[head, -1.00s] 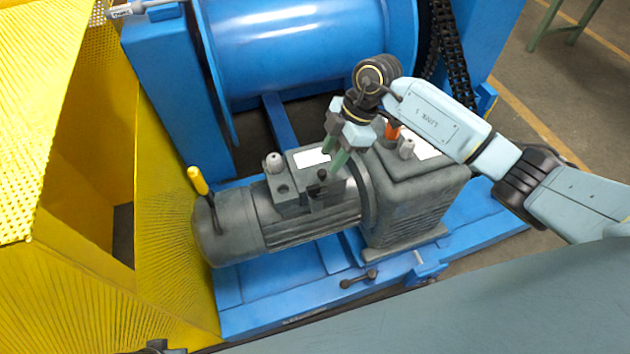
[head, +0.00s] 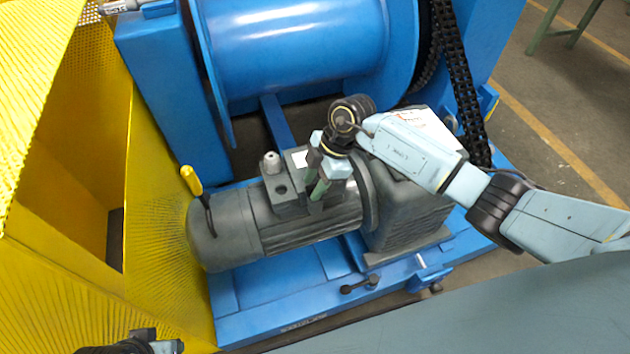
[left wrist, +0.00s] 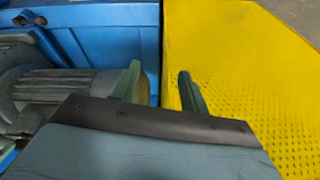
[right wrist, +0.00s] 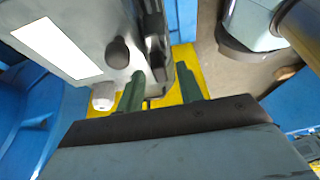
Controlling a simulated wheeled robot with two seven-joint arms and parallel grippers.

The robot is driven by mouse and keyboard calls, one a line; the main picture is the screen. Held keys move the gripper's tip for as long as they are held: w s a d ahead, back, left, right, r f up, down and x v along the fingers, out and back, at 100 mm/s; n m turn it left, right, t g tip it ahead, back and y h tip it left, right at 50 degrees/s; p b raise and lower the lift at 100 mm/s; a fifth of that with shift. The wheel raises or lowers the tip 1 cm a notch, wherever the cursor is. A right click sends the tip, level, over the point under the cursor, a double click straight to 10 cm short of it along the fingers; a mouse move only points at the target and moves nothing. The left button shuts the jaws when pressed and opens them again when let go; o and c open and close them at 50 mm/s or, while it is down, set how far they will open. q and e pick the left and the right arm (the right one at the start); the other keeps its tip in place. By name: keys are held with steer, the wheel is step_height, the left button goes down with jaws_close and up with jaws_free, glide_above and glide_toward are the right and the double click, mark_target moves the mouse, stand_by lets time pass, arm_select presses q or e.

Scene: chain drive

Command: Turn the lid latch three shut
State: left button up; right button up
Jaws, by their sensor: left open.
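The motor's grey terminal box (head: 290,195) has a lid with a white label (right wrist: 57,48). A black round latch knob (right wrist: 118,52) shows on it in the right wrist view, with a dark upright piece (right wrist: 154,45) beside it; I cannot tell which is latch three. My right gripper (head: 315,190) is at the box's front right edge and hides the latch in the head view. Its green fingers (right wrist: 160,90) stand apart near the dark piece, not visibly closed on anything. My left gripper (left wrist: 158,85) is open and empty near the yellow guard; only part of that arm shows in the head view.
The grey motor (head: 235,228) has a yellow-handled lever (head: 191,180) at its left end. The yellow guard (head: 160,235) stands close on the left. Behind are the blue drum (head: 300,45) and chain (head: 458,80).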

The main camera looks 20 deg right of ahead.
jaws_close()
